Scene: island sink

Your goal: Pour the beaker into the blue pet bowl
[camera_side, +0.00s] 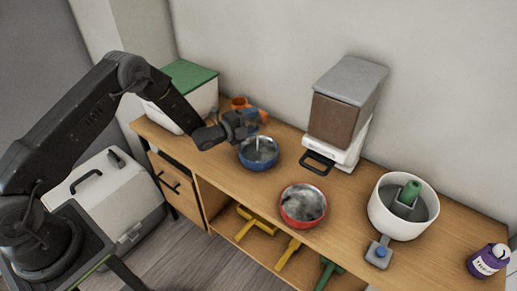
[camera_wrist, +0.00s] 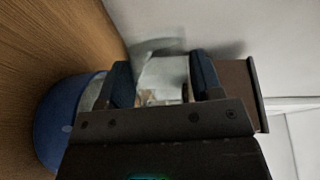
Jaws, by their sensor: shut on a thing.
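My gripper (camera_side: 243,122) is above the back rim of the blue pet bowl (camera_side: 259,163) in the side view. In the wrist view its two blue fingers are shut on a clear, pale beaker (camera_wrist: 160,72). In the side view the beaker is mostly hidden by the gripper, and I cannot make out its exact tilt. A thin pale streak (camera_side: 257,145) runs down from the gripper into the bowl. The bowl stands upright on the wooden counter, with something greyish inside. Its blue wall also shows at the left of the wrist view (camera_wrist: 48,125).
An orange cup (camera_side: 240,103) is just behind my gripper. A grey-lidded dispenser (camera_side: 340,110) stands right of the blue bowl. A red bowl (camera_side: 286,212), a white pot (camera_side: 389,221) and a purple bottle (camera_side: 484,263) are further right. A green-lidded bin (camera_side: 196,99) is left.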

